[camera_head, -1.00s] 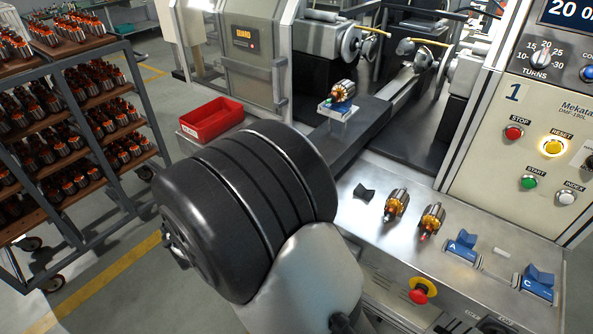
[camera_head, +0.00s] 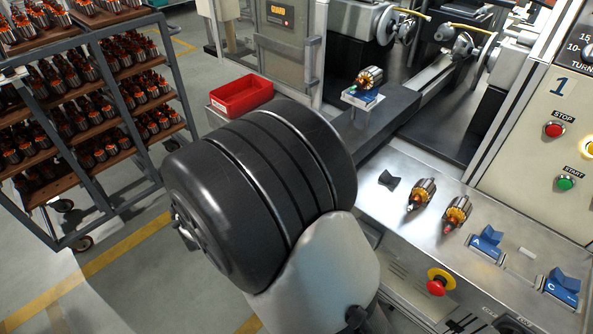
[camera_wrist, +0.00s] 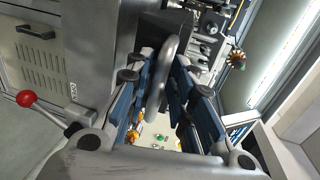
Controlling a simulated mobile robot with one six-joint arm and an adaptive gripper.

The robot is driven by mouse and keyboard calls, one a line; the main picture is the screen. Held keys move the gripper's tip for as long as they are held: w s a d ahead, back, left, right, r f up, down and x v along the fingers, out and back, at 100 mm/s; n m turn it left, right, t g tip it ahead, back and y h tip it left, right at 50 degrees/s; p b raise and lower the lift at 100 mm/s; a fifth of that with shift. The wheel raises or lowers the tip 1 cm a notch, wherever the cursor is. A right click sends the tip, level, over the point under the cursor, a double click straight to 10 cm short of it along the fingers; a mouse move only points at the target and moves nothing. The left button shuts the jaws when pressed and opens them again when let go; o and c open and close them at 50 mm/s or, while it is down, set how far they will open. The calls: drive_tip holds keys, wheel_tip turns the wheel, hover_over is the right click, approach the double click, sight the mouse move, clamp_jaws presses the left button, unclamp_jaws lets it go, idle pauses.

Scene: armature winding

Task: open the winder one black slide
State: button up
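The black slide (camera_head: 402,108) of winder one is a dark flat bar at the centre right of the head view, running back toward the machine. A light block on it holds an armature (camera_head: 369,77). My gripper (camera_wrist: 165,75) shows only in the wrist view, with two blue-padded fingers apart. A grey curved bar (camera_wrist: 166,72) appears between them; I cannot tell whether they touch it. My large dark arm joint hides part of the bench and the slide's near end in the head view.
A red bin (camera_head: 240,96) stands left of the slide, beside the guard door (camera_head: 290,55). Two armatures (camera_head: 422,193) and blue holders (camera_head: 487,243) are on the steel bench. A loaded rack (camera_head: 75,110) stands at left. A red-knobbed lever (camera_wrist: 27,98) shows in the wrist view.

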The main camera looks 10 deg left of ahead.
drive_tip(key=shift+o, duration=0.6)
drive_tip(key=shift+s, duration=0.1)
drive_tip(key=v, duration=1.2)
drive_tip(key=w+r+n+t+y, duration=0.1)
drive_tip(key=w+r+n+y, duration=0.3)
drive_tip(key=w, duration=0.5)
drive_tip(key=d+r+n+y, duration=0.5)
drive_tip(key=r+n+y, duration=0.4)
drive_tip(key=r+n, duration=0.1)
drive_tip(key=s+d+f+n+g+h, duration=0.1)
drive_tip(key=s+d+f+n+g, duration=0.2)
drive_tip(key=s+d, duration=0.4)
drive_tip(key=s+d+f+n+g+h, duration=0.1)
drive_tip(key=s+d+f+n+g, duration=0.2)
drive_tip(key=s+d, duration=0.5)
drive_tip(key=s+d+f+n+g+h, duration=0.1)
drive_tip(key=s+d+f+n+g, duration=0.2)
drive_tip(key=s+d+n, duration=0.2)
drive_tip(key=s+d, duration=0.3)
drive_tip(key=s, duration=0.2)
drive_tip(key=shift+s+f+h, duration=0.35)
drive_tip(key=shift+h, duration=0.05)
